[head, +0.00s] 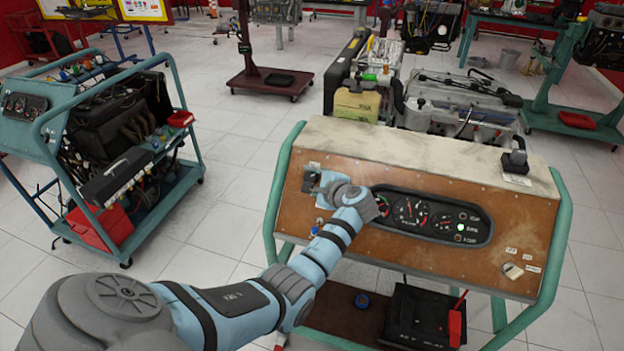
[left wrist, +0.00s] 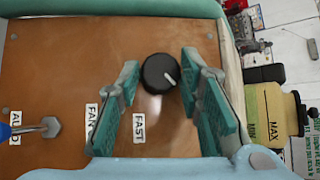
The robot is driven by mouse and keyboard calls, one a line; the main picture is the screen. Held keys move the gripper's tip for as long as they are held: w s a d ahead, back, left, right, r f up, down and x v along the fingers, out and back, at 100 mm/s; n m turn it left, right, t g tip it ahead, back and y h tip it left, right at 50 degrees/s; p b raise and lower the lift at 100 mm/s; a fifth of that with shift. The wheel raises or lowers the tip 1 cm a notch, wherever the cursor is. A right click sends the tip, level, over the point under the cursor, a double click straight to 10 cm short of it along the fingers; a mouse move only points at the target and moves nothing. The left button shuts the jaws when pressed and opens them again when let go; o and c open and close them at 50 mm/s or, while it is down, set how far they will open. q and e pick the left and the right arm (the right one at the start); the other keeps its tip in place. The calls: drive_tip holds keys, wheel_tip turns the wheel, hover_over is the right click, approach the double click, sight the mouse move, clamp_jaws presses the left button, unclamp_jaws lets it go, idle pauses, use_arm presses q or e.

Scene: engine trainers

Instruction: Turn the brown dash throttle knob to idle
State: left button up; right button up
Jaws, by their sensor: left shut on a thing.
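The brown dash panel (head: 420,210) faces me on a green-framed engine trainer. The throttle knob (left wrist: 160,72) is round and black with a white pointer line, on the brown panel in the left wrist view. Its pointer aims to the lower right there, and a white FAST label (left wrist: 139,127) lies below it. My left gripper (left wrist: 158,80) has its teal fingers on either side of the knob, shut on it. In the head view my left gripper (head: 318,187) is at the panel's upper left and hides the knob. My right gripper is not in view.
A gauge cluster (head: 430,216) with a lit green lamp sits right of my gripper. A metal toggle (left wrist: 50,127) and more labels lie beside the knob in the wrist view. A yellow-green reservoir (head: 357,103) stands behind the panel. A teal trainer (head: 85,190) stands left across open floor.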

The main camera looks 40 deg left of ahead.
use_arm(q)
drive_tip(key=n, duration=0.1)
drive_tip(key=n+g+h, duration=0.1)
drive_tip(key=n, duration=0.1)
drive_tip(key=n+g, duration=0.1)
drive_tip(key=shift+w+r+h, duration=0.3)
drive_tip(key=shift+r+h, duration=0.05)
drive_tip(key=shift+h, duration=0.05)
drive_tip(key=n+g+h, duration=0.1)
drive_tip(key=n, duration=0.1)
drive_tip(key=n+g+h, duration=0.1)
drive_tip(key=n, duration=0.1)
drive_tip(key=shift+w+a+r+h, duration=0.1)
drive_tip(key=shift+a+r+h, duration=0.1)
drive_tip(key=shift+h, duration=0.1)
drive_tip(key=shift+n, duration=0.3)
drive_tip(key=o, duration=1.1)
drive_tip(key=shift+f, duration=0.1)
drive_tip(key=v, duration=1.2)
drive_tip(key=shift+w+a, duration=0.15)
drive_tip(key=shift+w, duration=0.05)
drive_tip(key=shift+a, duration=0.1)
